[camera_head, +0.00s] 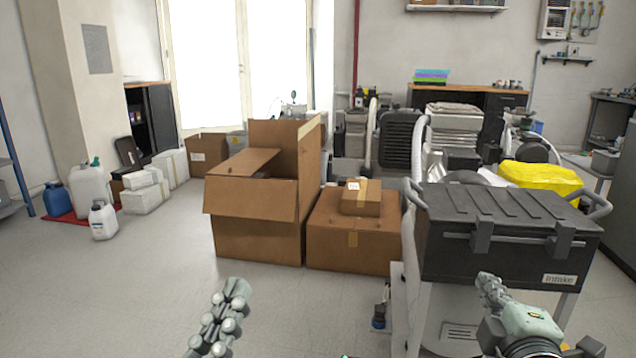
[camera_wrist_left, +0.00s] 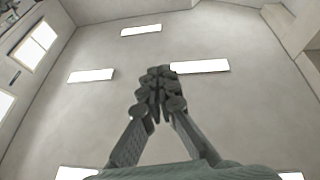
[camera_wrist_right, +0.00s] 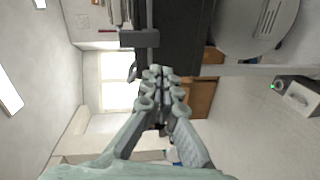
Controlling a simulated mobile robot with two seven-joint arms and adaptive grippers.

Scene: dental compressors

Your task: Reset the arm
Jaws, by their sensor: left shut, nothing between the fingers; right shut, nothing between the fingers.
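My left gripper (camera_head: 234,292) shows at the bottom of the head view, left of centre, over the bare floor. In the left wrist view it (camera_wrist_left: 158,72) points up toward the ceiling, with its fingers together and nothing between them. My right gripper (camera_head: 487,281) shows at the lower right of the head view, in front of the dark compressor unit labelled "intake" (camera_head: 500,262). In the right wrist view it (camera_wrist_right: 158,72) is shut and empty, with the dark unit (camera_wrist_right: 180,35) beyond the fingertips. I cannot tell whether it touches the unit.
An open cardboard box (camera_head: 255,225) and a closed one (camera_head: 350,245) with a small box (camera_head: 361,197) on top stand mid-floor. Jugs (camera_head: 103,220) stand at left. A yellow cover (camera_head: 540,177) lies behind the unit. The front-left floor (camera_head: 120,300) is clear.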

